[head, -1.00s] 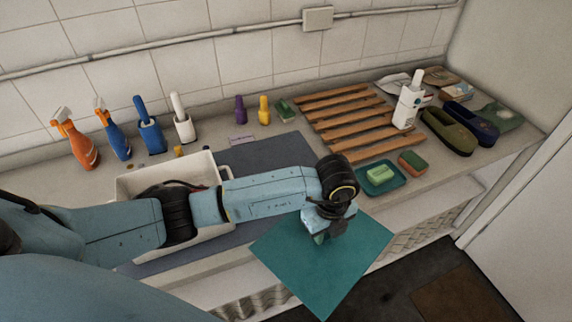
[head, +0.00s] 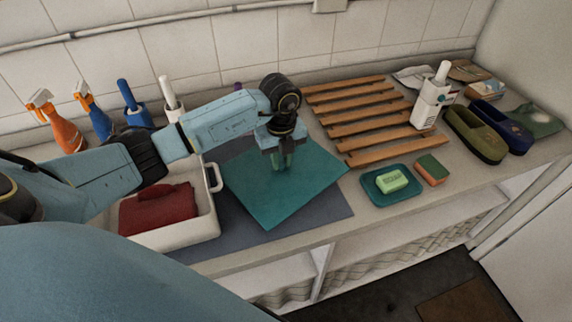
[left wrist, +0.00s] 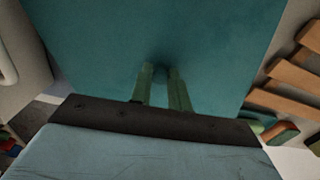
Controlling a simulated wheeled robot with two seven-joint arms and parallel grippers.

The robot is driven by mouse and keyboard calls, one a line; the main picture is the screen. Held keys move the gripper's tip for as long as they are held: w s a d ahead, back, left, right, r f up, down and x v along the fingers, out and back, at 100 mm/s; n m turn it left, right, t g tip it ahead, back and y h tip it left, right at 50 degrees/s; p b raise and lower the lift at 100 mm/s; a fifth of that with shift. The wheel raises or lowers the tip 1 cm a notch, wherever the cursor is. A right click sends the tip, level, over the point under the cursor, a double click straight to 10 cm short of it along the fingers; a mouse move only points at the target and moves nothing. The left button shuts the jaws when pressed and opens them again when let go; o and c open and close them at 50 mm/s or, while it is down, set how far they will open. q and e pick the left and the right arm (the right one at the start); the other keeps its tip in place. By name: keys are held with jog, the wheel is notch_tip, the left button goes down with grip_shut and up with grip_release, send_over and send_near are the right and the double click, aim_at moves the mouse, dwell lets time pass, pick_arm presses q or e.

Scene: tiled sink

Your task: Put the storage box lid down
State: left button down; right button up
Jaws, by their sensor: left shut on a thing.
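The storage box lid is a flat teal square (head: 270,205). In the head view it is over the dark grey mat (head: 325,207), to the right of the white box. My left gripper (head: 283,165) points down at the middle of the lid and is shut on it. In the left wrist view the lid (left wrist: 110,40) fills most of the picture, with the green fingers (left wrist: 161,90) closed at a small knob-like part at its middle. I cannot tell whether the lid touches the mat. My right gripper is not in view.
The white box (head: 205,225) holds a folded dark red cloth (head: 157,208). A wooden slatted rack (head: 365,112), a teal soap dish (head: 375,193) with green soap, and a sponge (head: 432,169) are to the right. Spray bottles (head: 62,130) stand behind at left.

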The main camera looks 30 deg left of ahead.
aim_at(281, 167)
pick_arm(q)
jog(key=shift+w+a, duration=0.15)
jog(key=shift+a, duration=0.05)
jog(key=shift+f, duration=0.15)
notch_tip(281, 167, down, 3)
jog(key=b, duration=0.2)
jog(key=shift+b, duration=0.4)
jog(key=shift+f, duration=0.1)
jog(key=shift+f+b, duration=0.15)
jog(key=shift+b, duration=0.15)
jog(key=c, duration=1.3)
grip_release()
